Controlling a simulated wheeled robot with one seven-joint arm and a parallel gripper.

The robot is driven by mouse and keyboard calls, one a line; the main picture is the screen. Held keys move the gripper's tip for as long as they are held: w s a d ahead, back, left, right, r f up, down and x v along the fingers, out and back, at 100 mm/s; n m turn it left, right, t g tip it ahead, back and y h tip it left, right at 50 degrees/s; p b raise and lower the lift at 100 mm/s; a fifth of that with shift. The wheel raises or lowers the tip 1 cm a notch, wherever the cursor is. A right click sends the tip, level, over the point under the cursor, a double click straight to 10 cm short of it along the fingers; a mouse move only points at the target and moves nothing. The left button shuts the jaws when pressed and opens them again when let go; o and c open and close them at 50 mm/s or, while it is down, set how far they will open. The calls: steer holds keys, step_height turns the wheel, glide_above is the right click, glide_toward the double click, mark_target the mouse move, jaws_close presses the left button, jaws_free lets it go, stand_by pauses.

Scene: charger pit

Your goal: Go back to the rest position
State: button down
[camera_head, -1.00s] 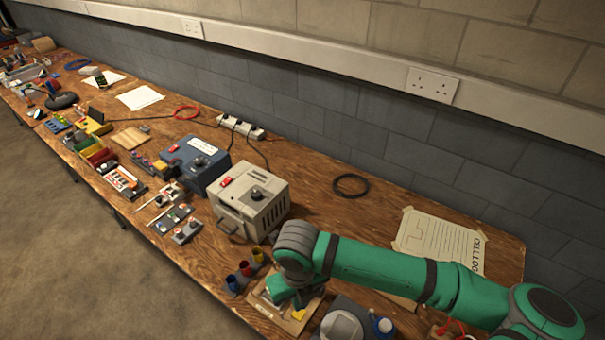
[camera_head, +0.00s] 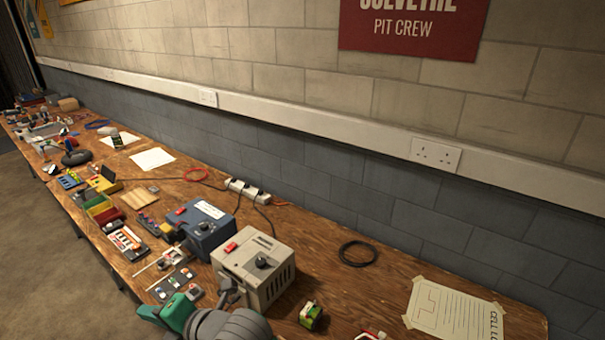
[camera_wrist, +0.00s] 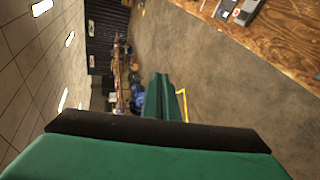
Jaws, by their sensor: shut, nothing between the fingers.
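My gripper (camera_wrist: 165,98) shows in the wrist view as green fingers closed together with nothing between them. The wrist view looks along the room, past the bench edge, with floor and ceiling lights in sight. In the head view my green gripper (camera_head: 168,313) and grey wrist are at the bottom edge, in front of the grey charger box. Most of my arm is out of the picture there.
The wooden bench (camera_head: 335,290) runs along the wall. A beige charger (camera_head: 255,270), a blue charger (camera_head: 202,228), a small green and white block (camera_head: 311,315) and a taped sheet (camera_head: 455,312) are on it. A black cable ring (camera_head: 358,253) lies behind. Floor (camera_wrist: 190,45) beside the bench looks clear.

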step_height(320, 180, up, 7)
steer(key=w+d+m+t+y, duration=0.25)
steer(key=m+t, duration=0.45)
steer(key=m, duration=0.5)
steer(key=d+f+m+t+h, duration=0.6)
steer(key=d+f+m+h, duration=0.15)
steer(key=m, duration=0.55)
steer(key=s+d+f+m+g+h, duration=0.1)
steer(key=s+d+f+m+h, duration=0.6)
steer(key=s+d+f, duration=0.65)
steer(key=s+d+f+g, duration=0.1)
steer(key=s+d+f, duration=0.1)
steer(key=s, duration=0.6)
steer(key=s+d+f+h, duration=0.1)
steer(key=s+d+f, duration=0.2)
steer(key=s, duration=0.6)
steer(key=d, duration=0.2)
steer(key=shift+d+m+g, duration=0.3)
steer(key=shift+g, duration=0.1)
